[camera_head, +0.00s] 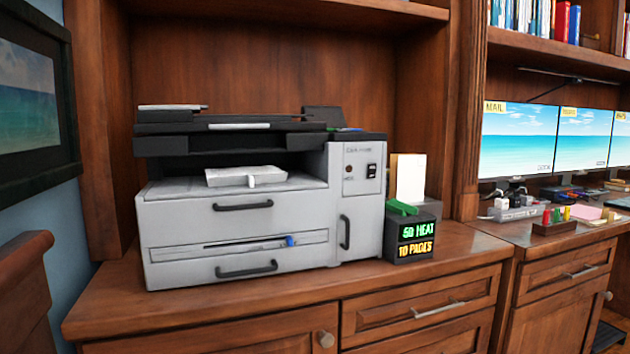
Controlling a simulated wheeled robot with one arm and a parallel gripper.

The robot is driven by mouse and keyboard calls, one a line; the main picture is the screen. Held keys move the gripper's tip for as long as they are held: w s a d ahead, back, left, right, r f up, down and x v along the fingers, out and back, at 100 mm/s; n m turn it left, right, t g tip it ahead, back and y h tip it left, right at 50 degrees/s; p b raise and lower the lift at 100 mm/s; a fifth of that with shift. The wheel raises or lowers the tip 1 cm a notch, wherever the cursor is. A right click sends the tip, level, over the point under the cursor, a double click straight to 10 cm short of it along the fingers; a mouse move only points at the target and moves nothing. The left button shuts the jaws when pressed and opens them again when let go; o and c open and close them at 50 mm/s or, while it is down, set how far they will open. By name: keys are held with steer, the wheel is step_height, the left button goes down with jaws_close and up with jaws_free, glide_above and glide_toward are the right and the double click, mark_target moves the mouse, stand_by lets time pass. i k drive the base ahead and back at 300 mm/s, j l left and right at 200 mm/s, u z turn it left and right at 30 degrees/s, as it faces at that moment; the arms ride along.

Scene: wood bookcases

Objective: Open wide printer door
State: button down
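A grey-white printer (250,200) stands on the wooden cabinet top, inside the bookcase recess. Its wide upper front panel (180,219) carries a horizontal black handle (243,205) and looks shut. A lower wide panel (185,275) has another horizontal black handle (246,270) and also looks shut. Between them is a narrow slot with a blue tab (290,241). A narrow side door (358,240) at the printer's right has a vertical black handle (344,232) and looks shut. My gripper is not in view.
A black box with lit lettering (416,238) stands close to the printer's right side. Cabinet drawers (420,310) below are shut. A desk with monitors (519,140) is at right. A chair-like wooden piece (25,295) is at lower left. The counter strip before the printer is clear.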

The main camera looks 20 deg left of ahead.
mark_target(177, 222)
steer(key=u, duration=1.25)
